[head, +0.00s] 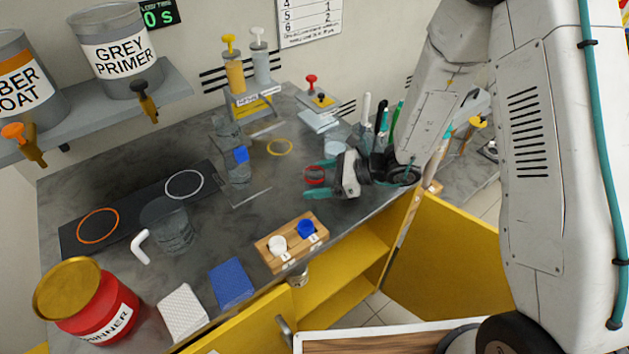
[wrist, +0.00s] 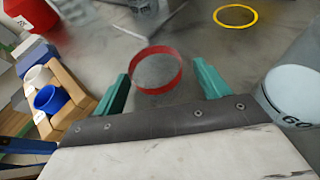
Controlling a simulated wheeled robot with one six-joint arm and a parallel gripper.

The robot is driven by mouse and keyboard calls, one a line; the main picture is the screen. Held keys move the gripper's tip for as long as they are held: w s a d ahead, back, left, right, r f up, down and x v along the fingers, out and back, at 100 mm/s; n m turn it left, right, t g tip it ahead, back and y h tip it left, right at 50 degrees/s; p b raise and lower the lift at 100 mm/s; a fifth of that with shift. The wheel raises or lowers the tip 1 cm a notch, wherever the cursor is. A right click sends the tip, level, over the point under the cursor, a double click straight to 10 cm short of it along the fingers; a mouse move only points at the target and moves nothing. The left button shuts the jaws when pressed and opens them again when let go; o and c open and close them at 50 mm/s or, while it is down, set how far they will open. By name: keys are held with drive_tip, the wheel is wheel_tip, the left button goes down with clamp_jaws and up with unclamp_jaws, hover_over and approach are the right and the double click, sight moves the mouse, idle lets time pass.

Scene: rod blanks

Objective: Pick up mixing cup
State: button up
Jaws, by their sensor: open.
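A clear grey cup (head: 172,232), which looks like a mixing cup, stands beside the dark mat on the left of the bench. A white bent handle-like piece (head: 140,246) is by its left side; I cannot tell if it is joined. My gripper (head: 312,178) is well to the right of this cup, low over the bench, with teal fingers apart. In the wrist view the gripper (wrist: 163,80) is open around a red ring or red-rimmed round item (wrist: 158,70), with a gap on each side. I cannot tell if this item is a clear cup.
A white cup (wrist: 292,95) marked 60 is close to the right finger. A wooden block (head: 292,243) with white and blue cups stands at the bench's front edge. A red can (head: 95,305) is front left. A tall clear holder (head: 235,165) stands mid-bench.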

drive_tip(key=shift+w+a+f, duration=0.1)
drive_tip(key=shift+a+f, duration=0.1)
drive_tip(key=shift+a, duration=0.35)
drive_tip(key=c, duration=1)
